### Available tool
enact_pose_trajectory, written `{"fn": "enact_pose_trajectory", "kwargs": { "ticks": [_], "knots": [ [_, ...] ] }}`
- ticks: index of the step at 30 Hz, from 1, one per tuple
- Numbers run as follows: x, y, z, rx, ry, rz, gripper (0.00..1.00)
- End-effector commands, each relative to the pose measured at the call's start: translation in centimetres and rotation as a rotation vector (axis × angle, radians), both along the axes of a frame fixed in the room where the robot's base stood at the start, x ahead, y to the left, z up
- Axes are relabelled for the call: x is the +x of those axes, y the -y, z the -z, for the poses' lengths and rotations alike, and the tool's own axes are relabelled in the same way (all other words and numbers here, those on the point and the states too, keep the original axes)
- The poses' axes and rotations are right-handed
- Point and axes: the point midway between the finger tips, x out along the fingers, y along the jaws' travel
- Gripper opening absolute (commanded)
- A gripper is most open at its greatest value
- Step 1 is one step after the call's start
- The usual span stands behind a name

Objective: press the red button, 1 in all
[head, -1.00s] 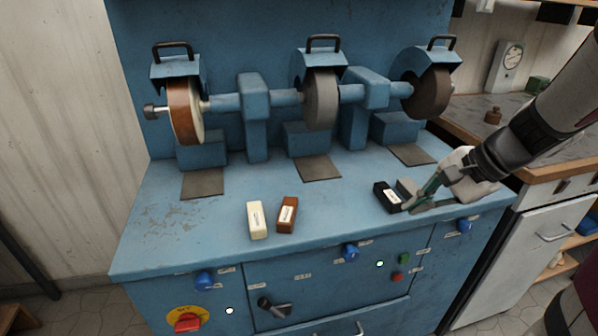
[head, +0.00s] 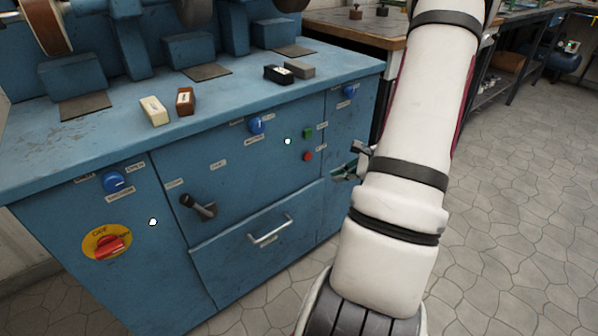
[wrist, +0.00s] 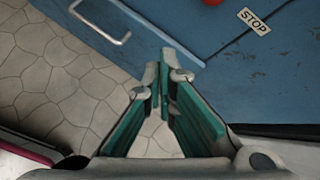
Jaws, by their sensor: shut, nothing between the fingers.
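The small round red button (head: 308,156) sits on the blue cabinet front, just below a green button (head: 308,133). In the wrist view the red button (wrist: 212,2) is cut off by the top edge, beside a label reading STOP (wrist: 254,21). My gripper (head: 338,176) is in front of the cabinet, to the right of and a little below the red button, apart from it. In the wrist view my gripper (wrist: 163,72) has its green-padded fingers together at the tips, with nothing between them. My arm hides part of the cabinet's right side.
A red knob on a yellow disc (head: 107,243), a black lever (head: 199,206), a drawer handle (head: 270,229) and blue knobs (head: 257,126) stick out of the cabinet. Several blocks lie on the bench top (head: 225,98). The tiled floor (head: 520,200) at right is clear.

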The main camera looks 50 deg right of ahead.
Motion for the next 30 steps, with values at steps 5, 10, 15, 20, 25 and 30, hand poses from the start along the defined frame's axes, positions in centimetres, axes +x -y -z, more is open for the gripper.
{"fn": "enact_pose_trajectory", "kwargs": {
  "ticks": [5,10,15,20,25,30],
  "knots": [
    [-0.4,0.4,0.7,0.009,0.001,0.023,0.0],
    [-0.4,0.4,0.6,0.008,0.001,0.022,0.0],
    [-0.2,0.4,0.6,0.007,0.001,0.02,0.0],
    [1.0,0.7,0.6,0.007,0.001,0.019,0.0],
    [3.2,1.2,0.5,0.006,0.002,0.017,0.0],
    [5.4,1.7,0.5,0.007,0.001,0.017,0.0]
  ]
}}
